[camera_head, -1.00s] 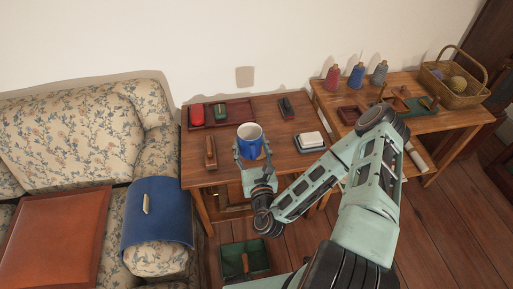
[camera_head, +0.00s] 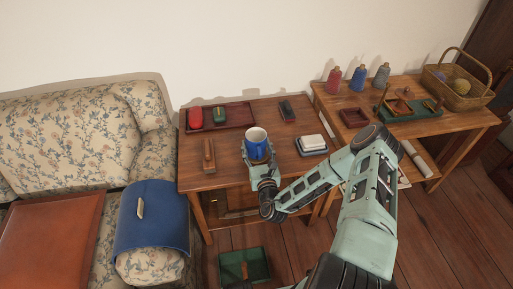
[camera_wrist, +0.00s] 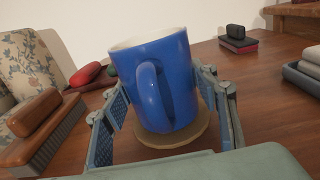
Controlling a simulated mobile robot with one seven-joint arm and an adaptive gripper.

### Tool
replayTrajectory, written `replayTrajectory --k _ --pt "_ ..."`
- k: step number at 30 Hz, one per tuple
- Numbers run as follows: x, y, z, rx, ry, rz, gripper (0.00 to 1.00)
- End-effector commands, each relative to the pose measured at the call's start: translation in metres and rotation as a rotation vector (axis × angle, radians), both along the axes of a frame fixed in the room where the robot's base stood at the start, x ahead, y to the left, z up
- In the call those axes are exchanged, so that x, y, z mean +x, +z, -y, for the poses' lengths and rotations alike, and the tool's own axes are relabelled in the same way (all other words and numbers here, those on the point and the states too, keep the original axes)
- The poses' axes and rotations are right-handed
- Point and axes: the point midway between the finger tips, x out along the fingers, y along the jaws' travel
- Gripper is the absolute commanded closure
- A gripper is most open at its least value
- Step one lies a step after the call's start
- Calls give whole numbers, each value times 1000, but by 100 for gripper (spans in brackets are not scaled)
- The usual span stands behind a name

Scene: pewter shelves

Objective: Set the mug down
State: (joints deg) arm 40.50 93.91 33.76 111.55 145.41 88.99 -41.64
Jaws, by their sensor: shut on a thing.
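The blue mug (camera_head: 257,146) is upright, its pale inside showing from above. My gripper (camera_head: 259,158) is shut on it over the front of the wooden table (camera_head: 230,174). In the wrist view the mug (camera_wrist: 165,80) stands between the two fingers of my gripper (camera_wrist: 163,100), its handle facing the camera. A round tan coaster (camera_wrist: 186,138) lies right under the mug. I cannot tell whether the mug's base touches it or hangs just above.
A wooden-backed brush (camera_head: 208,155) lies left of the mug; a stacked pale-and-grey block (camera_head: 311,144) lies right. Behind are a dark red tray (camera_head: 238,125) with red and green items, and a small dark block (camera_head: 287,108). A floral sofa (camera_head: 70,140) adjoins the table's left side.

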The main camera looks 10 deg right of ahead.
Motion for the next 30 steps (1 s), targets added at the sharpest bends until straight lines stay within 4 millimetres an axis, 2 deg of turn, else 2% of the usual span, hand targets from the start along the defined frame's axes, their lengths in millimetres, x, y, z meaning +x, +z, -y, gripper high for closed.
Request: replayTrajectory --k 10,11,15,26,30 --pt "0 -2 0 0 0 3 80" --pt "0 -3 0 0 0 1 45" --pt "0 -3 0 0 0 1 29" --pt "0 2 0 -1 0 2 28" --pt "-18 1 0 0 0 -2 28"
